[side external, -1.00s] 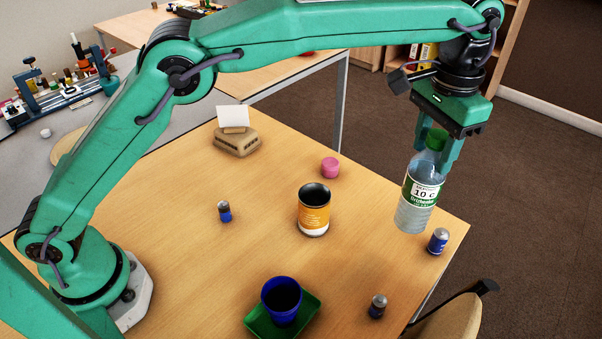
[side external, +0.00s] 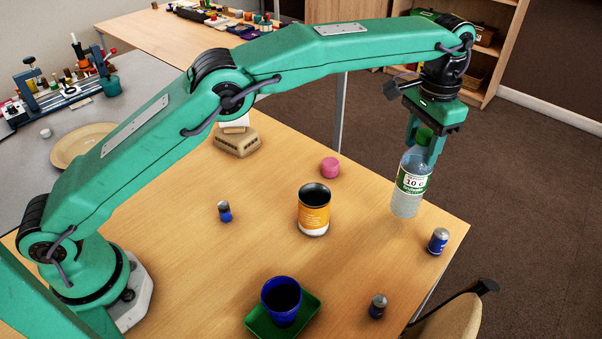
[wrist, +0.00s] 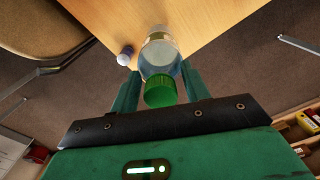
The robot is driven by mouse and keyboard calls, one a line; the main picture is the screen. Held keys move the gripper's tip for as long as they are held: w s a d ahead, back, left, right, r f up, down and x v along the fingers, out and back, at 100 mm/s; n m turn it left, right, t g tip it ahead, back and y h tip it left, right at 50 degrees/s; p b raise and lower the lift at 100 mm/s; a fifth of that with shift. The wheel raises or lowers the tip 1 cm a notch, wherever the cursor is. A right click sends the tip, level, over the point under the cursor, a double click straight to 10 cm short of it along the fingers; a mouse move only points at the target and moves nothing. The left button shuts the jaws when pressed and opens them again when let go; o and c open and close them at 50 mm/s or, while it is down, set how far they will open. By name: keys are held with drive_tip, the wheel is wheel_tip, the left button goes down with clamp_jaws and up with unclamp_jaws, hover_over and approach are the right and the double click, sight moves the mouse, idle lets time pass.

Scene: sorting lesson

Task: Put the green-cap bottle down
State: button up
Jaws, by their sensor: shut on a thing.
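The green-cap bottle (side external: 411,184) is clear, with a white and green label, and hangs upright at the right side of the table. My gripper (side external: 425,146) is shut on it just below the green cap. The bottle's base looks close to the table top, but I cannot tell whether it touches. In the wrist view the bottle (wrist: 160,60) lies between the two fingers of my gripper (wrist: 160,85), with its cap toward me and the table edge beyond it.
A blue battery (side external: 438,241) stands near the table's right corner, close to the bottle. An orange-labelled can (side external: 314,214), a pink round piece (side external: 330,168), two more batteries, and a blue cup (side external: 281,298) on a green tray (side external: 313,311) stand on the table (side external: 365,265). A chair is at the lower right.

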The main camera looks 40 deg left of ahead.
sight(425, 132)
drive_tip(key=shift+f, duration=1.95)
drive_tip(key=shift+f, duration=0.6)
drive_tip(key=o, duration=0.9)
drive_tip(key=shift+o, duration=0.2)
drive_tip(key=shift+r, duration=0.15)
drive_tip(key=shift+r, duration=0.1)
drive_tip(key=shift+r, duration=4.35)
